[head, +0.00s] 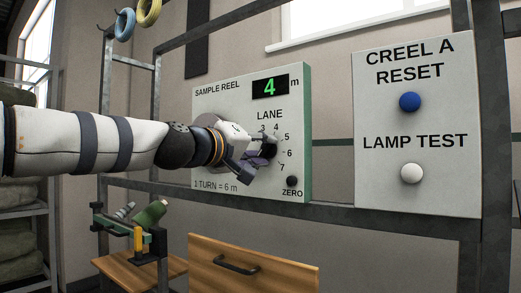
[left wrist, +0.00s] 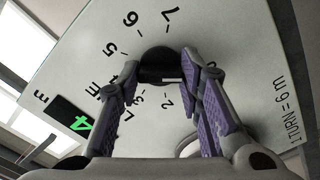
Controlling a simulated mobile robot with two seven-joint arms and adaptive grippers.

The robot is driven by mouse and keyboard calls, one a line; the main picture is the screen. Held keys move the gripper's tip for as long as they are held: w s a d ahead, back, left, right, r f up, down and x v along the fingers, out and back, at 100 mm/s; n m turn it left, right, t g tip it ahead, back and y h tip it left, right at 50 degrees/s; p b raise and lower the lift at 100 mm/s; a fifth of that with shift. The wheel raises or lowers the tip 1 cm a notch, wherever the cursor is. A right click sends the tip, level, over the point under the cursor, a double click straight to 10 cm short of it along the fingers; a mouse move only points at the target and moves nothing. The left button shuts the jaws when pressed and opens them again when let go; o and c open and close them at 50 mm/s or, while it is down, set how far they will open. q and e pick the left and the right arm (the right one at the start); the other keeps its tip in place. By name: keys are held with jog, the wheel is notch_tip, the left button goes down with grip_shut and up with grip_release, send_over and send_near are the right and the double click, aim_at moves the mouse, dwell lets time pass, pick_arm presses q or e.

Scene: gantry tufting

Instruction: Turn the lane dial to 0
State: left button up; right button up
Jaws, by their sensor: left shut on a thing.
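The lane dial is a black round knob (left wrist: 160,62) on the light sample reel panel (head: 215,130). In the head view it is mostly hidden behind my left gripper (head: 262,160). In the left wrist view my left gripper (left wrist: 162,70) has its purple-padded fingers on both sides of the knob, shut on it. A short white line on the knob runs to the right there, towards a finger. Numbers 2, 3, 5, 6 and 7 show around the knob; which number the line marks is hidden. My right gripper is not in view.
The green display (head: 270,87) reads 4 m. A black ZERO button (head: 292,181) sits below the dial. A panel (head: 440,180) at right has a blue button (head: 409,102) and a white button (head: 412,173). Metal frame bars surround the panels; a wooden drawer (head: 290,270) is below.

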pick_arm(q)
jog(key=o, duration=1.2)
jog(key=shift+c, duration=0.2)
jog(key=v, duration=1.2)
